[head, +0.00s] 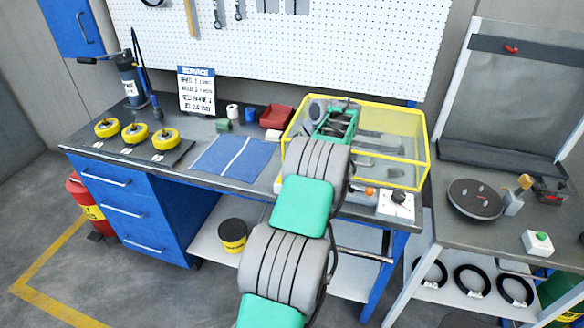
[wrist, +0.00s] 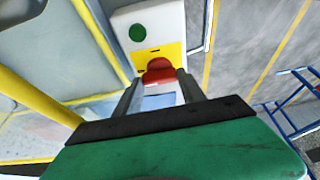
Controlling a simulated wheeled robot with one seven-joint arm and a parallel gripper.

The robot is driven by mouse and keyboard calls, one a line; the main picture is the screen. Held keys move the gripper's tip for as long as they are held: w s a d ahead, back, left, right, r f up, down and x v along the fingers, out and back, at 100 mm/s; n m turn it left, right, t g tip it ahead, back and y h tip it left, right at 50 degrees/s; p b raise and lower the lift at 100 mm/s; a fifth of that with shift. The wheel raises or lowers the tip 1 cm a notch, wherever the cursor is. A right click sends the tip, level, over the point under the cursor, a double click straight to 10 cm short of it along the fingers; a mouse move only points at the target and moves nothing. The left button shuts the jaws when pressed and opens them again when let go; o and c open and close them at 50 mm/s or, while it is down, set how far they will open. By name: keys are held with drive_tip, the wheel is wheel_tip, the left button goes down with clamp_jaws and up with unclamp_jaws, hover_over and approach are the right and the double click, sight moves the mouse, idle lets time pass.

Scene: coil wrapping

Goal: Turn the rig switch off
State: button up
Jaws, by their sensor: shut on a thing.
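The rig switch shows in the wrist view as a red knob (wrist: 158,68) on a yellow plate (wrist: 171,54) of a white box with a green round mark (wrist: 138,32). My gripper (wrist: 161,79) has its two fingers on either side of the red knob and is shut on it. The fingers hide part of the knob's sides. In the head view my arm reaches up to the yellow-framed clear enclosure (head: 409,177) on the bench. My fingertips and the red knob cannot be made out there.
A white box with a black knob (head: 397,197) stands at the bench's front edge. Left of my arm lie a blue mat (head: 235,158) and several yellow wheels (head: 135,133). A side table at right holds a dark round disc (head: 475,199) and a green button box (head: 538,242).

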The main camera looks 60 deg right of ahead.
drive_tip(key=o, duration=1.4)
drive_tip(key=shift+c, duration=0.2)
drive_tip(key=p+v, duration=0.2)
drive_tip(key=v, duration=0.5)
drive_tip(key=shift+s+r, duration=0.2)
drive_tip(key=shift+r, duration=0.15)
drive_tip(key=shift+w, duration=0.1)
